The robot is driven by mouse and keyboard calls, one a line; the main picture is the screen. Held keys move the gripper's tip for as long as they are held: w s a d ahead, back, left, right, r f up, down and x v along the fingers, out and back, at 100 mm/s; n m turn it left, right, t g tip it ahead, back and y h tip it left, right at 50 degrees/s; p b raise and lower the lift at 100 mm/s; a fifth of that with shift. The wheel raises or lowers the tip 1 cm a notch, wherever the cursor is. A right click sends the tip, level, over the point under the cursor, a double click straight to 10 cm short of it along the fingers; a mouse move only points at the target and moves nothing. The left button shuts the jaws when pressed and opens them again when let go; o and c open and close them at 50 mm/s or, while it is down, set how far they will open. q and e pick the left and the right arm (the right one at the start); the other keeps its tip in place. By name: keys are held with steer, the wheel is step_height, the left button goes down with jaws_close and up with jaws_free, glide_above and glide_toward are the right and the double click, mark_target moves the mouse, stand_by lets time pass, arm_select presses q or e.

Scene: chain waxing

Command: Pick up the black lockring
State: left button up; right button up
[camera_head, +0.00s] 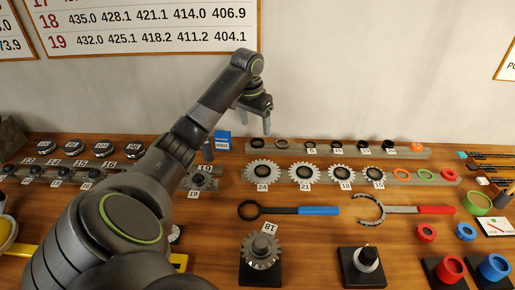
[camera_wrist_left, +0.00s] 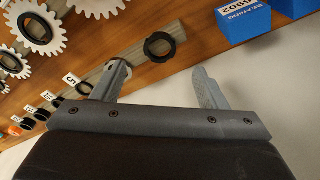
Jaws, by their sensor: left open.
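A black notched ring, which looks like the lockring (camera_wrist_left: 160,46), lies at the end of the back rail nearest the blue box. In the head view, it is the leftmost ring (camera_head: 255,143). My left gripper (camera_head: 240,136) is open above that end of the rail with its fingers pointing down. In the left wrist view, the ring shows just beyond the gap between the open fingertips (camera_wrist_left: 160,74), apart from both. Nothing is between the fingers. My right gripper is not in view.
The blue bearing box (camera_head: 222,140) stands close left of the ring. A second ring (camera_head: 282,144) and several others follow along the rail (camera_head: 428,153). White cogs (camera_head: 262,172) lie in front. A blue-handled tool (camera_head: 318,210) lies nearer.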

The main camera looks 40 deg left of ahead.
mark_target(258, 144)
arm_select(q)
steer(key=shift+w+f+p, duration=0.15)
steer(key=shift+f+p, duration=0.25)
steer(key=shift+f, duration=1.1)
steer(key=shift+w+f+p, duration=0.15)
steer(key=shift+f+p, duration=0.2)
steer(key=shift+f, duration=1.15)
steer(key=c, duration=1.1)
steer(key=shift+o, duration=0.2)
steer(key=shift+r, duration=0.1)
